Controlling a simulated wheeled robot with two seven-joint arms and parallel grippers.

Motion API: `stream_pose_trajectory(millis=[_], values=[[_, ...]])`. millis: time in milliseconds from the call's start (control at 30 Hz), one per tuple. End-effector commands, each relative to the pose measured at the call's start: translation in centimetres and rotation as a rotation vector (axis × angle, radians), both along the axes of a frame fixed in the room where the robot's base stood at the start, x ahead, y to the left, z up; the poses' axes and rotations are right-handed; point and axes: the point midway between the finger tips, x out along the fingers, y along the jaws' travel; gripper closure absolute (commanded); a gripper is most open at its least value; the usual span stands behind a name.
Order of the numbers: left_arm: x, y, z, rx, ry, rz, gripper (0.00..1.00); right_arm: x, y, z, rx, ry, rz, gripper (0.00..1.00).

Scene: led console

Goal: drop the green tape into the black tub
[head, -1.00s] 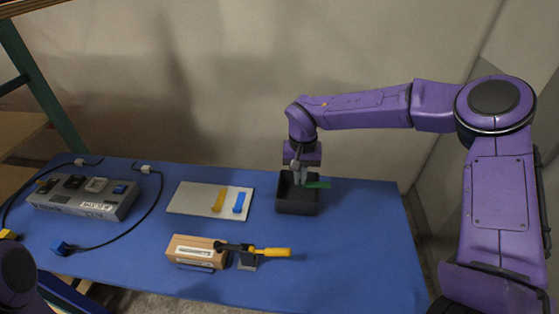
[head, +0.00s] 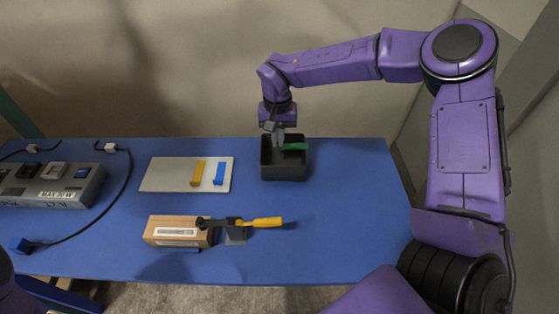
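The black tub (head: 284,172) stands near the back right of the blue table, its top open. My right gripper (head: 278,142) points down at the tub's opening. It is shut on the green tape (head: 296,146) at the tape's left end. The tape sticks out to the right, over the tub's opening, with its right end near the right rim. The fingertips are small and partly merge with the dark tub inside. My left gripper is out of view; only a bit of my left arm shows at the lower left edge.
On the blue table (head: 330,240) lie a pale board (head: 160,176) with yellow and blue pieces, a wooden block (head: 165,229), and a yellow-handled tool (head: 262,222). A grey console (head: 50,190) with a cable is at left. The table's right part is clear.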

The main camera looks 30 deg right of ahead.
Motion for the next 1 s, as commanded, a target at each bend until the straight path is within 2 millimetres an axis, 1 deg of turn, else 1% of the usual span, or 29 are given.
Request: stream_pose_trajectory(millis=[67, 167, 200, 467, 567, 667, 800, 900, 1000], values=[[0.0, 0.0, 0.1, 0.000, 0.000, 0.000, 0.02, 0.0, 0.0, 0.1, 0.000, 0.000, 0.001, 1.00], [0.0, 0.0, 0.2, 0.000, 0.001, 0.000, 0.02, 0.0, 0.0, 0.2, 0.001, -0.001, 0.001, 0.69], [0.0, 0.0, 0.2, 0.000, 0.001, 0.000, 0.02, 0.0, 0.0, 0.2, 0.001, -0.001, 0.001, 0.66], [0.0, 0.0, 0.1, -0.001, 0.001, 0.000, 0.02, 0.0, 0.0, 0.2, 0.000, -0.001, 0.000, 0.66], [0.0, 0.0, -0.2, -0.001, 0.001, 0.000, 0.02, 0.0, 0.0, 1.1, 0.001, -0.003, -0.001, 0.66], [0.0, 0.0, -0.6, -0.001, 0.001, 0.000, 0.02, 0.0, 0.0, 3.2, 0.001, -0.006, 0.000, 0.66], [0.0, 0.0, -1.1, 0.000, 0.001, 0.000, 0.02, 0.1, 0.0, 6.7, 0.000, -0.006, 0.000, 0.66], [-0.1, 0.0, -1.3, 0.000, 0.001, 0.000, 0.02, 0.1, 0.0, 8.8, 0.001, -0.004, -0.001, 0.66], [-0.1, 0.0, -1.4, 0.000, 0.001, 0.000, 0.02, 0.1, 0.0, 10.1, 0.000, -0.004, 0.000, 0.66]])
